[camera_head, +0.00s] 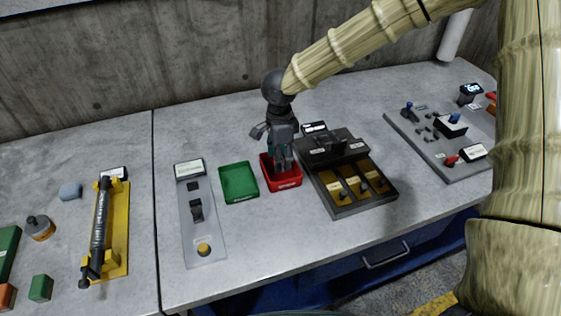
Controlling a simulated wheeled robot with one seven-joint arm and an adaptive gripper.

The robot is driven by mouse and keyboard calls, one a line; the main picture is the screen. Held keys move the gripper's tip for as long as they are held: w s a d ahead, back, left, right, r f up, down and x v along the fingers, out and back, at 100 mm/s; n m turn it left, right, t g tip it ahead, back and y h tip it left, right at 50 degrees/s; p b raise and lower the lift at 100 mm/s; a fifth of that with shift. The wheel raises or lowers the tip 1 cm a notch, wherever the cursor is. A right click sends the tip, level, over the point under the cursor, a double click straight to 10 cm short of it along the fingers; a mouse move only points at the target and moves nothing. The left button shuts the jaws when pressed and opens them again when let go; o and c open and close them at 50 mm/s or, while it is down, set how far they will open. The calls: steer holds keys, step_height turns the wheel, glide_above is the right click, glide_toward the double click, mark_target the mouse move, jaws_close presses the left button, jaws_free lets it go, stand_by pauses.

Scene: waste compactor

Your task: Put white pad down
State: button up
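My gripper (283,166) points down at the red tray (284,185), with its fingertips at or just inside the tray. The fingers look close together, but they are small and dark, so I cannot tell whether they are open or shut. I cannot make out a white pad in or around the gripper; the fingers and the tray walls hide part of the tray floor. A green tray (239,182) stands just left of the red one and looks empty.
Right of the red tray is a dark fixture (344,172) with yellow slots. A grey switch panel (201,225) lies left of the green tray. Further left is a yellow stand (117,240) with a dark rod. A grey board (441,140) lies right. The bench front between them is clear.

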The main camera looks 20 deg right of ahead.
steer(key=shift+w+d, duration=0.15)
steer(key=shift+w, duration=0.1)
steer(key=shift+f, duration=0.35)
steer(key=shift+f+p, duration=0.5)
steer(key=shift+f, duration=0.95)
steer(key=shift+f, duration=0.1)
steer(key=o, duration=1.1)
steer(key=shift+w, duration=0.1)
step_height(320, 180, up, 12)
steer(key=shift+r+b, duration=0.1)
steer(key=shift+b, duration=0.55)
